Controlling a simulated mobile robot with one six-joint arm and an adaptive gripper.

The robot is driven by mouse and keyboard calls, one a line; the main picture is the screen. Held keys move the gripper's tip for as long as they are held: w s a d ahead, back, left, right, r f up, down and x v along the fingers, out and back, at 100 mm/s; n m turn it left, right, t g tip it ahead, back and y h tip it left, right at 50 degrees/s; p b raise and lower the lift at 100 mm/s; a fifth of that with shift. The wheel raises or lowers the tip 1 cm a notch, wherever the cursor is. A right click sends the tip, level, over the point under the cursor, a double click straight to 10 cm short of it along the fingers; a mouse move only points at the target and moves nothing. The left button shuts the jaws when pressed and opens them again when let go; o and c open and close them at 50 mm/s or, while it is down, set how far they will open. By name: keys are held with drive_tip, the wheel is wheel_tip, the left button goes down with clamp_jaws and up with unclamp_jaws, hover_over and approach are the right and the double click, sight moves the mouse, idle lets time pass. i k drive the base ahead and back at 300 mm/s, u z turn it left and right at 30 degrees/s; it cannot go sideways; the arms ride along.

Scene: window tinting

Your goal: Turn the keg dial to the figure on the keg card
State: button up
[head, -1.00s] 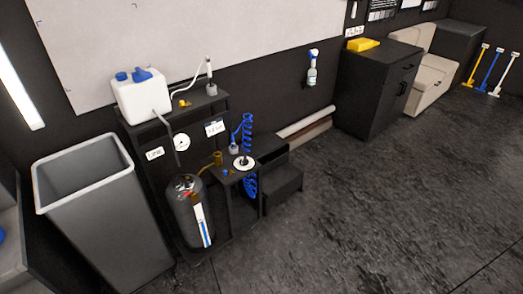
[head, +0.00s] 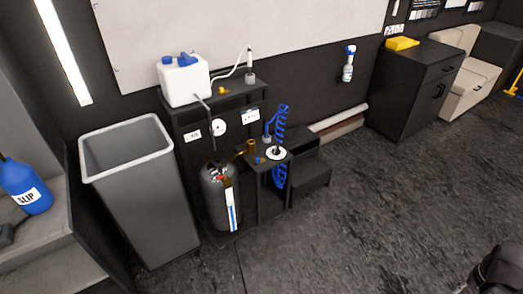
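The black keg (head: 213,205) stands upright on the low base of a dark stand, with a white-and-blue strip on its front and a red part on top. A round white gauge (head: 219,126) is on the panel above it. A white disc with a dark knob (head: 275,153) lies on the small side shelf to its right. I cannot tell its setting. A white card (head: 250,115) with dark print is on the panel, too small to read. A second card (head: 192,136) seems to read LINE. My gripper's fingers are not in view; a dark part at the bottom right may be my arm.
A grey bin (head: 140,205) stands left of the keg. A white tank (head: 184,80) sits on the stand. A blue coiled hose (head: 281,160) hangs beside the shelf, with black steps (head: 312,178) to the right. The floor in front is clear.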

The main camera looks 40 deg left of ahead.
sight(276, 151)
drive_tip(key=z, duration=0.3)
drive_tip(key=k, duration=0.1)
drive_tip(key=u, duration=1.95)
drive_tip(key=k, duration=0.9)
drive_tip(key=z, duration=0.15)
drive_tip(key=i, duration=0.65)
drive_tip(key=u, duration=0.05)
